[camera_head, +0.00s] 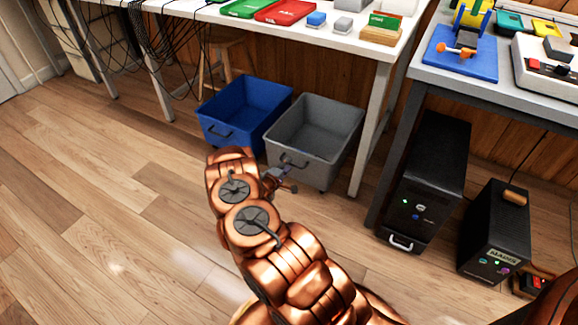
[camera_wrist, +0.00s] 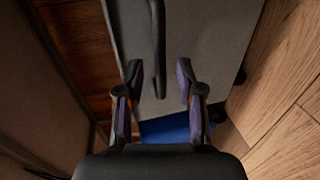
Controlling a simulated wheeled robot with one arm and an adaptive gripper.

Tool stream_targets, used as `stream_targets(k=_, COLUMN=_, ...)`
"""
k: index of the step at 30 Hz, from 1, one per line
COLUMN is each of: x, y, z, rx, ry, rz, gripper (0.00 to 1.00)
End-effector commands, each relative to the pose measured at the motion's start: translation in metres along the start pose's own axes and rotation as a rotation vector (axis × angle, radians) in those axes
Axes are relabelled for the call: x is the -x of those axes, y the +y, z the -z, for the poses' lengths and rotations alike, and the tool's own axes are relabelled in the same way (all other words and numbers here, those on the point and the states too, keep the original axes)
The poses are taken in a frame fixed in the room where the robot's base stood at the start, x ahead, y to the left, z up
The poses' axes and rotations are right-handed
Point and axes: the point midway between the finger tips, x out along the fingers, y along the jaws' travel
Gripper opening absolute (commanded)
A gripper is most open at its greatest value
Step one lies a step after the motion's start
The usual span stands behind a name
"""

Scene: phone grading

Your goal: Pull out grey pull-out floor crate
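The grey crate (camera_head: 318,152) stands on the floor under the white table, to the right of the blue crate. Its dark bar handle (camera_wrist: 158,45) is on its front face. My gripper (camera_head: 285,176) is at the front of the grey crate, close to the handle. In the wrist view my gripper (camera_wrist: 160,78) is open, with one finger on each side of the handle's lower end in the picture. Gaps show between the handle and both fingers. In the head view my wrist and gripper hide part of the crate's front.
The blue crate (camera_head: 225,135) stands close to the left of the grey one. A white table leg (camera_head: 370,130) is just to its right. Black computer towers (camera_head: 428,185) stand further right. The wooden floor (camera_head: 110,200) in front and to the left is clear.

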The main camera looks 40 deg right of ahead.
Motion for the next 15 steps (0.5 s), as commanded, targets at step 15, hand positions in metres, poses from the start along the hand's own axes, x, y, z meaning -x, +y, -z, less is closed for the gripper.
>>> stream_targets(k=15, x=-0.022, y=0.000, z=0.000, rx=0.000, ry=0.000, rz=0.002, gripper=0.32)
